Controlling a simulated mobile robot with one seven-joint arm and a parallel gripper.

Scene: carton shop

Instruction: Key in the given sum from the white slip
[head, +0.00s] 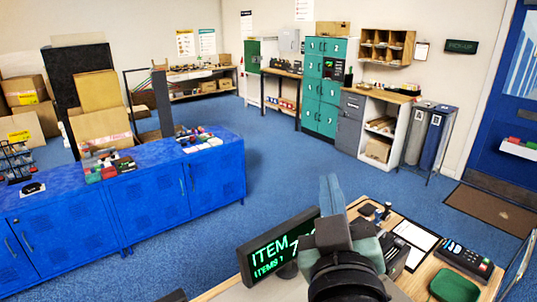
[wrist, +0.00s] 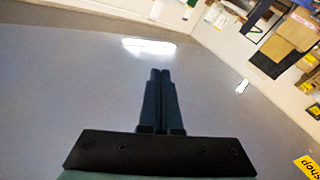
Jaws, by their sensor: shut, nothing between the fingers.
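My gripper (head: 330,185) is raised above the front counter in the head view. In the wrist view its two dark fingers (wrist: 160,75) are together with nothing between them. A white sheet on a dark board (head: 416,234) lies on the wooden counter to the right of my gripper; I cannot tell whether it is the white slip, and no writing on it is readable. A dark keypad device (head: 465,260) lies further right on the counter. A black display (head: 275,250) shows green text starting "ITEM", partly hidden by my arm.
A dark machine (head: 397,256) sits partly behind my arm. A green tray (head: 454,287) lies at the counter's front. Blue cabinets (head: 150,190) stand left, with open blue floor (head: 290,150) beyond the counter. A teal locker (head: 323,85) stands at the back.

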